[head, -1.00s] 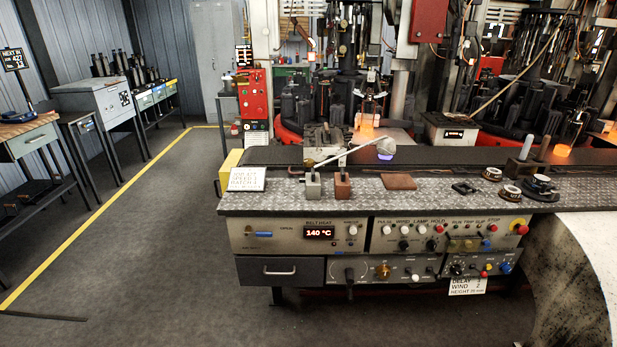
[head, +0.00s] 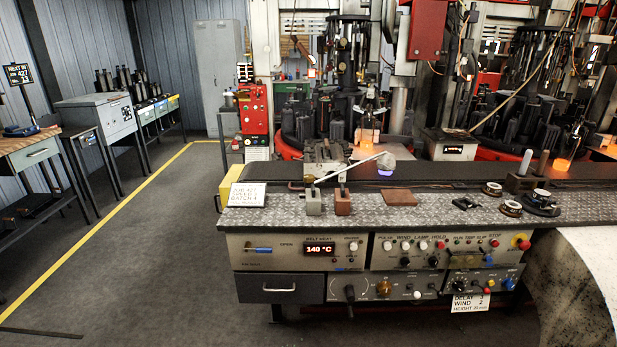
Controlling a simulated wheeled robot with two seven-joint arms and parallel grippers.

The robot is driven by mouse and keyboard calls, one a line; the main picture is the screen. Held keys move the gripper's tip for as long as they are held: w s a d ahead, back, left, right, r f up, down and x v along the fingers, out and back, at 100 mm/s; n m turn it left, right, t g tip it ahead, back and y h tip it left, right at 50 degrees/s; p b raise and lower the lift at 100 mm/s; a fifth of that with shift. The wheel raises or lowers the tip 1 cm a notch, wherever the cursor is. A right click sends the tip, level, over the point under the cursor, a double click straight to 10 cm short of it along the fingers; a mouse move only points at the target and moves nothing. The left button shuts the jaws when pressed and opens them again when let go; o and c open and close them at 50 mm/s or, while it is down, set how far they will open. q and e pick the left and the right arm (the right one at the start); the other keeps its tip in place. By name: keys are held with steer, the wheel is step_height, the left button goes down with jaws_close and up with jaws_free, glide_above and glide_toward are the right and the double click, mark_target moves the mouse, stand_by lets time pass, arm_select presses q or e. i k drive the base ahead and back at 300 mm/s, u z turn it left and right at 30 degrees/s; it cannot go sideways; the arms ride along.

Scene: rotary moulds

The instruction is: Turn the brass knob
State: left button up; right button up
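The brass knob (head: 384,288) sits on the lower control panel (head: 365,289) at the front of the workbench. It is round and gold-coloured, right of a black lever (head: 350,294) and left of small white knobs. Nothing covers it in the head view. How far it is turned is too small to tell. Neither of my grippers shows in the head view.
The upper panel has a red 140 °C display (head: 319,249), switches and a red stop button (head: 524,244). A drawer (head: 278,287) is left of the lower panel. A pale curved surface (head: 590,275) is at right. The floor (head: 150,275) in front at left is clear.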

mark_target(307, 179)
steer(key=k, duration=0.5)
steer(key=u, duration=0.75)
steer(key=i, duration=0.8)
steer(key=z, duration=2)
